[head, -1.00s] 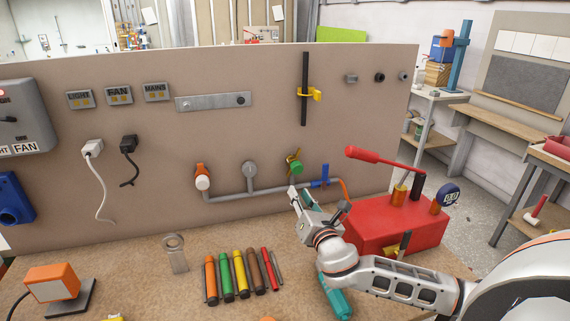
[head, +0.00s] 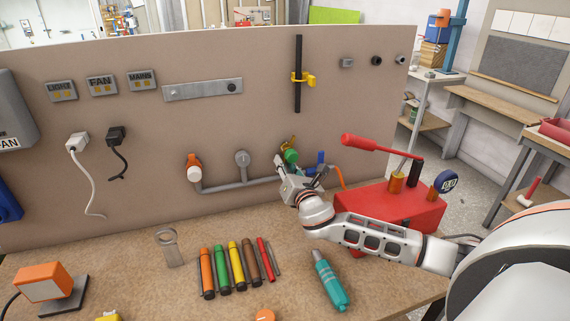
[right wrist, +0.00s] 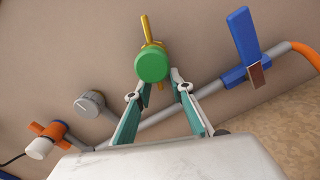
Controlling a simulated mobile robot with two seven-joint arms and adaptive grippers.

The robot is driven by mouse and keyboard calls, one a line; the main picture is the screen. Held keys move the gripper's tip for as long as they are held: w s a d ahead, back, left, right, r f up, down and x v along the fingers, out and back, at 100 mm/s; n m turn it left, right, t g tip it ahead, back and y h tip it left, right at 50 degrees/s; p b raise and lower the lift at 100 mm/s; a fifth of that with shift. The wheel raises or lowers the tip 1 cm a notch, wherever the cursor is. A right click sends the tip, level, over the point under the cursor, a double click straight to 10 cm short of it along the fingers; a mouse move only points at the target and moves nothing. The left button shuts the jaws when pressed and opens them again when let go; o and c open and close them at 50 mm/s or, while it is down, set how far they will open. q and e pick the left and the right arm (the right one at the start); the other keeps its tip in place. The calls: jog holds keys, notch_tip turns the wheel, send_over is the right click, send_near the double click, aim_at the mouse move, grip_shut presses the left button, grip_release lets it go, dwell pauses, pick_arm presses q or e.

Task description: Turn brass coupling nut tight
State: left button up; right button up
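A brass fitting (right wrist: 149,28) with a thin bar sticks out from the panel behind a round green cap (right wrist: 152,66). In the head view the brass (head: 292,142) and the green cap (head: 290,156) show just above my right gripper (head: 299,170). Which brass part is the coupling nut I cannot tell. In the right wrist view my right gripper (right wrist: 160,88) is open, its two teal fingers apart just below the green cap. Whether a fingertip touches the cap is unclear. My left gripper is not in view.
A grey pipe (head: 240,187) runs along the panel, with an orange-and-white fitting (head: 194,166) and a blue lever (right wrist: 245,45). A red pump box (head: 405,208) stands close right. Several coloured handled tools (head: 237,268) and a teal tool (head: 330,282) lie on the bench.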

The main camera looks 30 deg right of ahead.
aim_at(274, 149)
grip_shut()
jog(key=shift+a, duration=0.1)
jog(key=m, duration=0.3)
jog(key=a+r+m, duration=0.1)
jog(key=m, duration=0.2)
jog(key=a+r+m, duration=0.1)
jog(key=m, duration=0.2)
jog(key=shift+w, duration=0.25)
jog(key=shift+r+m, duration=0.35)
jog(key=shift+m, duration=0.7)
jog(key=shift+r+m, duration=0.35)
jog(key=shift+m, duration=0.7)
jog(key=shift+r, duration=0.1)
grip_release()
